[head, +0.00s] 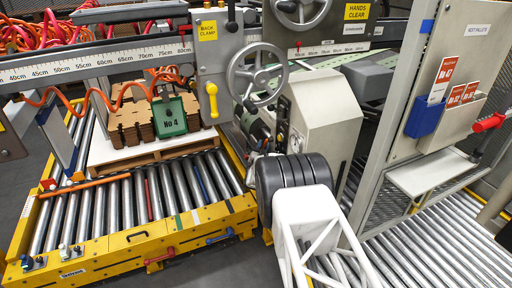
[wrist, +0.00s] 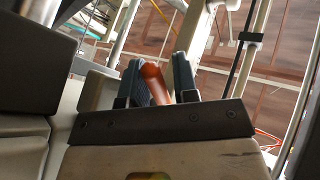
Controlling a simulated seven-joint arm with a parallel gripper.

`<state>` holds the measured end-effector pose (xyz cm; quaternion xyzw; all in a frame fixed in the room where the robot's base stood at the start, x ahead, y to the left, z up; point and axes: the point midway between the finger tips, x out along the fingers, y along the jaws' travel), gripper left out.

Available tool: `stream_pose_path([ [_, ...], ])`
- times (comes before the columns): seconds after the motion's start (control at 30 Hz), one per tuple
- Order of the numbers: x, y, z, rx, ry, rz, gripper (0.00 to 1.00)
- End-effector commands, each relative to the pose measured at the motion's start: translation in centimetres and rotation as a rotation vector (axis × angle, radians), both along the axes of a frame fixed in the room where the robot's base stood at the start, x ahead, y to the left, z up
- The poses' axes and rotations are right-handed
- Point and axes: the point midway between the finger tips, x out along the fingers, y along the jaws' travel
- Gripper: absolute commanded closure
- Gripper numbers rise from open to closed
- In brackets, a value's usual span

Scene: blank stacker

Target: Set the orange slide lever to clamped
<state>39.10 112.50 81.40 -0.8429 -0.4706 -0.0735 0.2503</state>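In the wrist view an orange handle (wrist: 153,82), which looks like the slide lever, stands tilted between the two blue-grey fingers of my gripper (wrist: 160,78). The fingers are apart. The handle lies close against the left finger, and a narrow gap shows between its upper part and the right finger. Firm contact cannot be told. In the head view my white and black arm hides my gripper and that handle. No clamp marking for the lever is readable.
In the head view a yellow lever (head: 212,101) hangs under a "back clamp" label (head: 208,31). A handwheel (head: 258,74) and a beige machine housing (head: 322,112) stand close beyond my arm. Roller conveyors (head: 120,205) lie left and right (head: 430,245). A red handle (head: 488,122) is at right.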

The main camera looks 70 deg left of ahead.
Motion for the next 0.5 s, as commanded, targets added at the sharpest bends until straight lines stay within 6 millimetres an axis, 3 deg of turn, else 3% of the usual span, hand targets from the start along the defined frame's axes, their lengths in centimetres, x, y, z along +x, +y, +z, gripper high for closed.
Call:
stream_pose_path([
  [0.5,-2.9,-3.9,-1.8,-0.002,0.0,0.001,0.73],
])
